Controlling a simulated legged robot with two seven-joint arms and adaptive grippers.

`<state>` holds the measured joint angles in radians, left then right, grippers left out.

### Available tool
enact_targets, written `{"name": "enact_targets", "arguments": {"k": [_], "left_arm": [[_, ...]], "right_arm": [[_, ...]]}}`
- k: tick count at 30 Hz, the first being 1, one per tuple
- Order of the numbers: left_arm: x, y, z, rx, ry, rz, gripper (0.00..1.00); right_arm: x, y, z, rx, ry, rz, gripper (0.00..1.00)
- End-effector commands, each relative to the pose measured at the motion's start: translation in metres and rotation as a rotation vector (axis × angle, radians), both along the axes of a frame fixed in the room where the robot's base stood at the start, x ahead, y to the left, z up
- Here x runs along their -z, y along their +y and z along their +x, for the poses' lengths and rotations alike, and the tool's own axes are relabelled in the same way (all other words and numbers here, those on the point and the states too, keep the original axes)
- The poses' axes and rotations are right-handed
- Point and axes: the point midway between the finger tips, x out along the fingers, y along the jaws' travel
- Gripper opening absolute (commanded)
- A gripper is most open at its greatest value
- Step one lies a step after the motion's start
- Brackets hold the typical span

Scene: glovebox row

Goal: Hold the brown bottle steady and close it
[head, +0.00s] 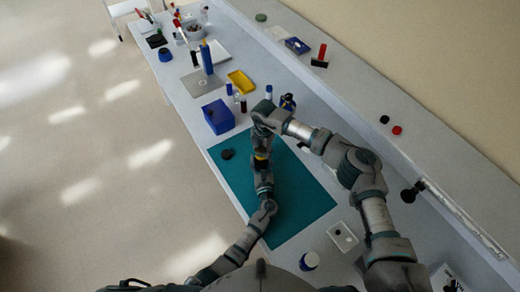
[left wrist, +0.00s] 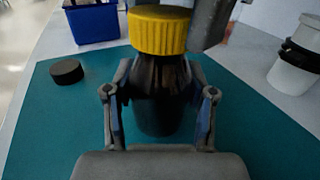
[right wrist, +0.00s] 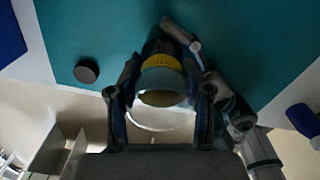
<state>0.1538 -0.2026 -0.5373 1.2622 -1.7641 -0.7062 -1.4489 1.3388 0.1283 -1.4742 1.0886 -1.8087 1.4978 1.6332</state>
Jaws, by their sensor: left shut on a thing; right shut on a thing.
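The brown bottle (left wrist: 155,95) looks very dark and stands upright between the fingers of my left gripper (left wrist: 160,115), which is shut on its body. A ribbed yellow cap (left wrist: 160,30) sits on top of the bottle. In the head view the yellow cap (head: 261,158) shows small between my two grippers. My right gripper (right wrist: 160,100) comes down from above and is shut on the yellow cap (right wrist: 160,75). One of its fingers shows beside the cap in the left wrist view. Whether the cap is fully tight cannot be told.
A teal mat (head: 300,195) lies under the bottle. A dark round disc (head: 227,154) lies on it, left of the bottle. A blue box (head: 218,117) and a yellow tray (head: 241,82) stand farther back. A white card (head: 342,236) lies right of the mat. The mat's right part is clear.

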Motion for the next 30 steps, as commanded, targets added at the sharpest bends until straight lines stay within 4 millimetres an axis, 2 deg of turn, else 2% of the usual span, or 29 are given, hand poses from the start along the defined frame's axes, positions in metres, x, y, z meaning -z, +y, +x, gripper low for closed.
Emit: {"name": "enact_targets", "arguments": {"k": [6,13,15,18,24,30], "left_arm": [[0.001,-0.004,-0.002,0.003,0.002,0.001,0.0],[0.002,0.001,-0.002,0.001,0.002,-0.004,0.0],[0.002,0.003,-0.002,0.0,0.002,-0.006,0.0],[0.002,0.003,-0.002,0.001,0.003,-0.007,0.0],[0.002,-0.001,-0.002,0.002,0.005,-0.003,0.0],[0.003,-0.002,-0.002,0.0,0.005,-0.002,0.0]], "right_arm": [[-0.002,-0.009,0.002,0.558,-0.014,0.001,0.26],[-0.001,-0.007,-0.001,1.065,-0.017,-0.003,0.26],[0.0,0.001,-0.005,1.208,-0.013,0.001,0.26],[-0.002,0.005,-0.006,1.32,-0.014,0.007,0.26],[0.0,-0.006,-0.006,1.467,-0.012,0.0,0.25],[-0.001,-0.012,-0.004,1.493,-0.017,-0.002,0.25]]}}
